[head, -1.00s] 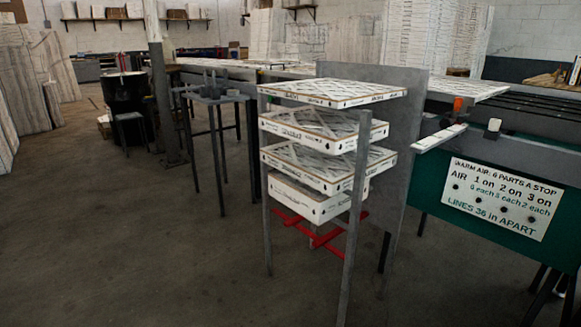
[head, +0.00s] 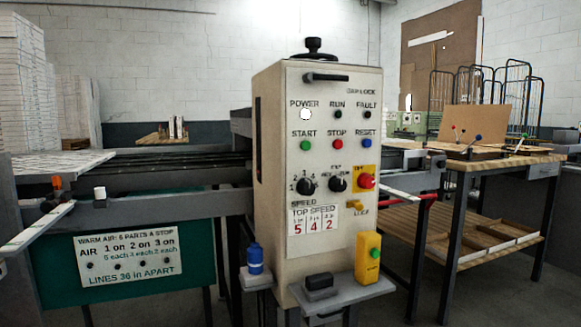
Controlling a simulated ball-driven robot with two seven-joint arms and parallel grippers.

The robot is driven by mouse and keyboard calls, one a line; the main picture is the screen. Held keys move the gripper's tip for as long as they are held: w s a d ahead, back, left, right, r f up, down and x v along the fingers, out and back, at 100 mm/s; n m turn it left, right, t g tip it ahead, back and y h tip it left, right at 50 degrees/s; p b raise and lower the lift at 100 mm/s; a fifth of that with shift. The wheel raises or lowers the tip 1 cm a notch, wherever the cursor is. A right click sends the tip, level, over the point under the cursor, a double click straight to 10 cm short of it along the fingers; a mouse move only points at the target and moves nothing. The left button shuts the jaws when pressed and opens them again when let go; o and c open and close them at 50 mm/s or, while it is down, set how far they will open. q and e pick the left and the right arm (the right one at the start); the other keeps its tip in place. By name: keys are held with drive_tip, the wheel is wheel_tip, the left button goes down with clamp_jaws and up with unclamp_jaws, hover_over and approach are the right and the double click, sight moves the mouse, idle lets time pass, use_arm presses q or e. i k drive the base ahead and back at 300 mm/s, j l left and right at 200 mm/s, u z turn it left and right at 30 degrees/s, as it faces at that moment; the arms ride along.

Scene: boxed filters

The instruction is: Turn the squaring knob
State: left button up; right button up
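A cream control cabinet (head: 270,190) stands in the middle of the head view. A black hand knob (head: 314,46) sits on its top, above a black bar handle (head: 325,77). Two black rotary knobs are on the front panel: a left one (head: 305,186) above the word SPEED and a right one (head: 338,184). No label that I can read says squaring, so I cannot tell which knob is the squaring one. Neither of my grippers is in view.
A blue bottle (head: 255,259) stands on a small shelf. A wooden-topped bench (head: 500,160) is at right, a conveyor (head: 150,168) at left.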

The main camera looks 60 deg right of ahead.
sight(441, 163)
drive_tip(key=z, duration=2.85)
